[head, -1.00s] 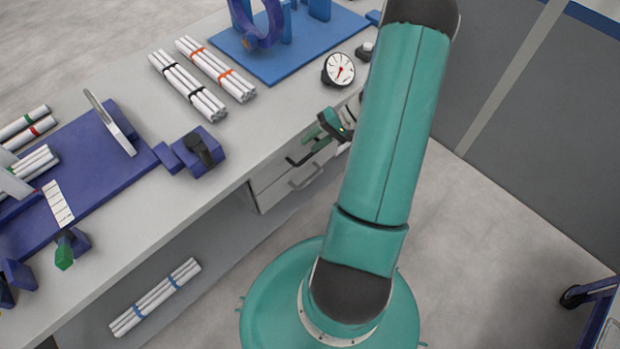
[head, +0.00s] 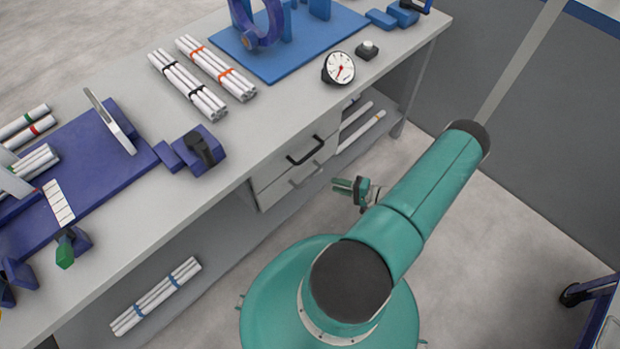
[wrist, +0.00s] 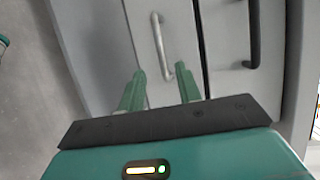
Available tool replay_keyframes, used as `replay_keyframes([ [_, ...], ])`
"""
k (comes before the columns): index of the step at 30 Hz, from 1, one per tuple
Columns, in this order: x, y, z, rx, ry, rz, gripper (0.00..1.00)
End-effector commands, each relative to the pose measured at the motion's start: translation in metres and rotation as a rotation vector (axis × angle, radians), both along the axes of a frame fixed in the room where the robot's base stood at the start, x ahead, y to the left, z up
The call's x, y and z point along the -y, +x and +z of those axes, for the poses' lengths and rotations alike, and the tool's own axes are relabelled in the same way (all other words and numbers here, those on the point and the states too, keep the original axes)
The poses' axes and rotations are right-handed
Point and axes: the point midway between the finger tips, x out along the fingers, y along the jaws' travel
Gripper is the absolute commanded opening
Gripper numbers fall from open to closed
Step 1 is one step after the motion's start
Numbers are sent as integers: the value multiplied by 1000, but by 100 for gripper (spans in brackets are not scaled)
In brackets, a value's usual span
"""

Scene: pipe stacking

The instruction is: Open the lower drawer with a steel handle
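The lower drawer (head: 283,191) is under the bench top, shut, with a steel handle (head: 306,175). The steel handle also shows in the wrist view (wrist: 161,48), ahead of my gripper. Above it is the upper drawer with a black handle (head: 305,150), which shows at the right in the wrist view (wrist: 252,35). My gripper (head: 338,186) is in front of the drawers, a little to the right of the steel handle. In the wrist view my gripper (wrist: 163,80) has its two fingers apart, with nothing held; the handle's near end shows between the fingertips.
The grey workbench (head: 235,135) overhangs the drawers. A dial gauge (head: 338,69), bundled pipes (head: 187,86) and a blue plate (head: 270,60) are on top. More pipes (head: 156,296) lie on the lower shelf.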

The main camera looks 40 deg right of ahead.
Motion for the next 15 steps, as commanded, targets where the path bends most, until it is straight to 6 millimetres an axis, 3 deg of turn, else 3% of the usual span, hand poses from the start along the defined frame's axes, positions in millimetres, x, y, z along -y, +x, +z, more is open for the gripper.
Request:
replay_keyframes([
  [15,-41,87,-18,-1,0,4,34],
])
